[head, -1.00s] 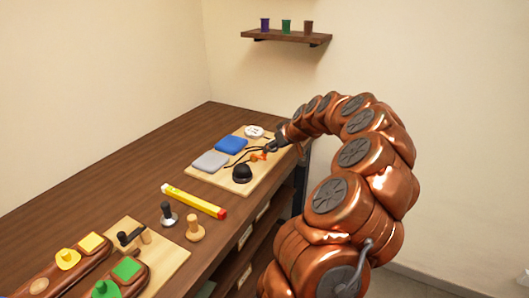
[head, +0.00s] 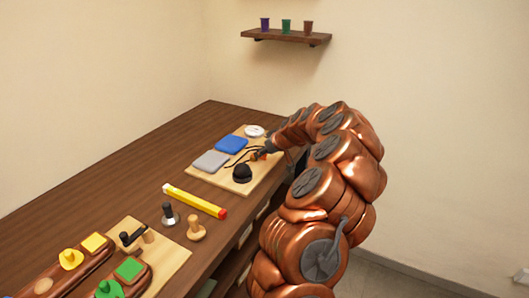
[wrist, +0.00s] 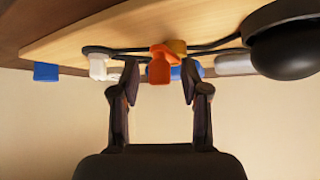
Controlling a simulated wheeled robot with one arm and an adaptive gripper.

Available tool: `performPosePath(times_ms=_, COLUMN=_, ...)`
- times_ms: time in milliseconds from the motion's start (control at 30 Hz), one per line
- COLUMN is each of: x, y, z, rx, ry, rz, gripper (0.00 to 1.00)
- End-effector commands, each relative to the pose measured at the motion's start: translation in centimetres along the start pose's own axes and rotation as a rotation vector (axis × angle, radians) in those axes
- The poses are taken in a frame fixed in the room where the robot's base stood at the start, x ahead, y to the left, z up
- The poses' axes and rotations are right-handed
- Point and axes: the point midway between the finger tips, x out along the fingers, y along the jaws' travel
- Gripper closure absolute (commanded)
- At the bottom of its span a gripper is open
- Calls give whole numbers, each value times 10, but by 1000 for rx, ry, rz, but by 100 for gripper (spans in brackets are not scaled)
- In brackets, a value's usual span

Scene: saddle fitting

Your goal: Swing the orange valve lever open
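The orange valve lever (wrist: 160,66) hangs between my two fingertips in the wrist view, which shows the board at the top. A small yellow-brown part (wrist: 177,47) sits right behind the lever. My gripper (wrist: 159,82) is open, with one finger on each side of the lever and a visible gap on both sides. In the head view my gripper (head: 263,152) is at the right edge of the far light-wood board (head: 258,179), and it hides most of the valve.
A black dome (head: 242,173) stands close to the valve, and black cables (wrist: 115,50) run past it. Blue (head: 232,144) and grey (head: 211,161) pads and a white round piece (head: 254,131) share the board. A yellow bar (head: 194,201) lies nearer on the bench.

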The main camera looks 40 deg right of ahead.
Motion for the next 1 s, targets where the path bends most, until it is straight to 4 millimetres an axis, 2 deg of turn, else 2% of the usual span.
performPosePath(times_ms=67, x=0, y=0, z=0, rx=0, ry=0, rz=0, gripper=65)
performPosePath(times_ms=400, x=0, y=0, z=0, rx=0, ry=0, rz=0, gripper=100)
performPosePath(times_ms=1000, x=-2, y=-2, z=1, rx=46, ry=-1, rz=48, gripper=100)
